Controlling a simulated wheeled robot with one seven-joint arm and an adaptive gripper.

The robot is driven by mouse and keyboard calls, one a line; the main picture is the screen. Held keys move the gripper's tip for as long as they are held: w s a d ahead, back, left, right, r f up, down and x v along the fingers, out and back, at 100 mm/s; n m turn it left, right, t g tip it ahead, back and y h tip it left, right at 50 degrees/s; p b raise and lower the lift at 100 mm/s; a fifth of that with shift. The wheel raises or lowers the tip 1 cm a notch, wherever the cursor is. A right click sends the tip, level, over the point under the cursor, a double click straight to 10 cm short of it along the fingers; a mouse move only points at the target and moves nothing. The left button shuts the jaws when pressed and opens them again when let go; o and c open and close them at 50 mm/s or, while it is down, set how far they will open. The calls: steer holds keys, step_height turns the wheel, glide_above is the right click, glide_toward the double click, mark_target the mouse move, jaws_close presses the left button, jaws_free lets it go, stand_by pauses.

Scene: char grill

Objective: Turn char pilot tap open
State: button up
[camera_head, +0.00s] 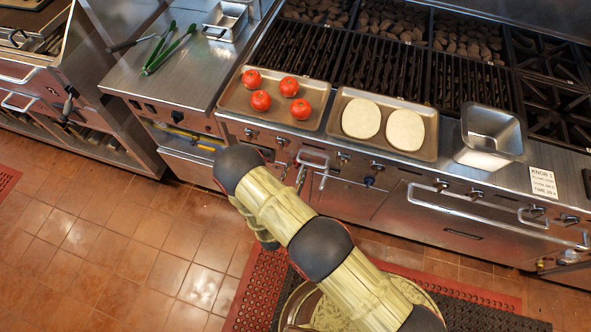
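The grill's front panel carries a row of small knobs, with a silver bar handle (313,157) below them. A thin pipe with a small blue-handled tap (369,181) runs across the panel to the right of that handle. I cannot tell for sure that this is the char pilot tap, or whether it is open. My arm reaches up and left from the bottom right, then bends down. Thin dark pieces just past my arm, beside the bar handle, may be my gripper's fingers (297,177). They are too small and too covered to show their opening or any contact.
Trays of tomatoes (290,86) and pale round patties (405,130), and a steel pan (490,135), stand on the grill's front ledge. Green tongs (167,50) lie on the left counter. A long oven handle (470,203) juts out at right. The tiled floor at left is clear.

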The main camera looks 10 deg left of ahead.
steer(key=c, duration=0.8)
steer(key=shift+n, duration=0.3)
steer(key=n, duration=0.5)
steer(key=shift+d+r+n+p, duration=0.1)
steer(key=shift+d+n+p, duration=0.15)
steer(key=shift+n+p, duration=0.1)
steer(key=n, duration=0.6)
steer(key=shift+d+r+p, duration=0.15)
steer(key=shift+p, duration=0.15)
steer(key=n, duration=0.5)
steer(key=shift+r, duration=0.2)
steer(key=shift+n, duration=0.45)
steer(key=o, duration=1)
